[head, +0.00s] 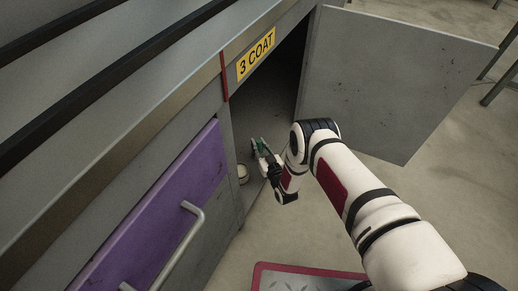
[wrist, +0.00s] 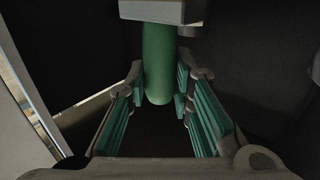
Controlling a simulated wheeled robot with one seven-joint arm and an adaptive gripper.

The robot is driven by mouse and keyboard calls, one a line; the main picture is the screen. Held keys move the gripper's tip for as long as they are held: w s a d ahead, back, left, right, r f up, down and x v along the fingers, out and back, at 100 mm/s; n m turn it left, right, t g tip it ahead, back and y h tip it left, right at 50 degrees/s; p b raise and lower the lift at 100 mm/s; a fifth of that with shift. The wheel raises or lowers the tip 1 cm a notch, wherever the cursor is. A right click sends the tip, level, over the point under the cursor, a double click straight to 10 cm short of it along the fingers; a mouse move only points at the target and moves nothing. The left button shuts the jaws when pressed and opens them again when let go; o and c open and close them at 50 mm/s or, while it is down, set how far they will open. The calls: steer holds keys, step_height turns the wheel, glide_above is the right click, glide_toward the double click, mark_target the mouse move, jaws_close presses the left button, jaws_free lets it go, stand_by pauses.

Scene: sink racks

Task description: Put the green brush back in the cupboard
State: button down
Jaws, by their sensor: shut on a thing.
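The green brush (wrist: 157,62) shows in the wrist view as an upright green handle under a grey block. My gripper (wrist: 162,88) is closed around it, with teal finger pads on either side. In the head view my gripper (head: 262,155) is at the mouth of the open cupboard (head: 265,105) labelled 3 COAT. The brush is too small there to tell apart from the green finger pads. The cupboard door (head: 392,75) stands wide open to the right. The cupboard's deep inside is dark.
A small pale round container (head: 242,173) stands on the cupboard floor near the front, left of my gripper. A purple drawer front (head: 160,215) with a metal handle (head: 180,235) is to the left. A red-edged mat (head: 300,281) lies on the floor below.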

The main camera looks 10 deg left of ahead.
steer(key=shift+f, duration=0.25)
steer(key=shift+f, duration=0.1)
steer(key=c, duration=1.4)
jaws_free()
